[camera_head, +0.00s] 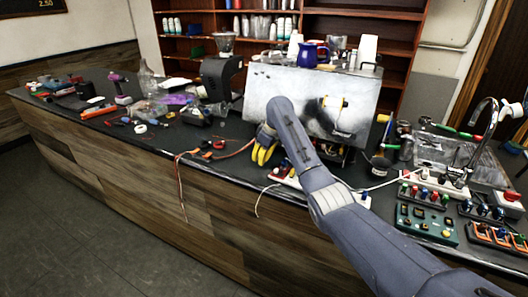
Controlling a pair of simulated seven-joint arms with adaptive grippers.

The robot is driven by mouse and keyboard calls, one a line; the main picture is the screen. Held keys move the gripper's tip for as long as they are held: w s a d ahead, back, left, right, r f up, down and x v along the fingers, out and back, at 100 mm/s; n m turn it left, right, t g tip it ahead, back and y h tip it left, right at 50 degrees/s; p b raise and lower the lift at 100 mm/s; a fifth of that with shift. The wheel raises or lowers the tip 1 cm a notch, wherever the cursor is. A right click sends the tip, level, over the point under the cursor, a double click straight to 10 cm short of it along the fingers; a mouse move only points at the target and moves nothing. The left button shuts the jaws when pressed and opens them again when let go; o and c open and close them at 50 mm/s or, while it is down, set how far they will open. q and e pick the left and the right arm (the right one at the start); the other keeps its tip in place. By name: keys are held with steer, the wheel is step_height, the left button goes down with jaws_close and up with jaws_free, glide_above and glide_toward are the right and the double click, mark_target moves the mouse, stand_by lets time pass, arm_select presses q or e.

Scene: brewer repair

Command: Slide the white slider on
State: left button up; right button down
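My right arm reaches in from the lower right. My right gripper (262,155), with yellow fingers, is low at the counter's front edge, before the brewer's steel body (300,95). The fingers are small and partly hidden by my arm, so whether they are open or shut is unclear. A white strip with red parts (283,175) lies just beside and below the fingers, partly behind my forearm. I cannot make out a white slider for certain. Several control boards lie at the right: a green board (426,224) and a white board with coloured knobs (436,182). My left gripper is not in view.
Loose wires (181,185) hang over the counter's front edge. Tools and parts clutter the left of the dark counter (75,118). A grinder (220,75) stands left of the brewer. A faucet (475,130) and an orange-framed board (497,238) are at the right.

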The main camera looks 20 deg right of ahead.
mark_target(276, 171)
steer(key=shift+x, duration=0.95)
steer(key=shift+s+d, duration=1.4)
steer(key=shift+s, duration=0.1)
steer(key=shift+a, duration=0.1)
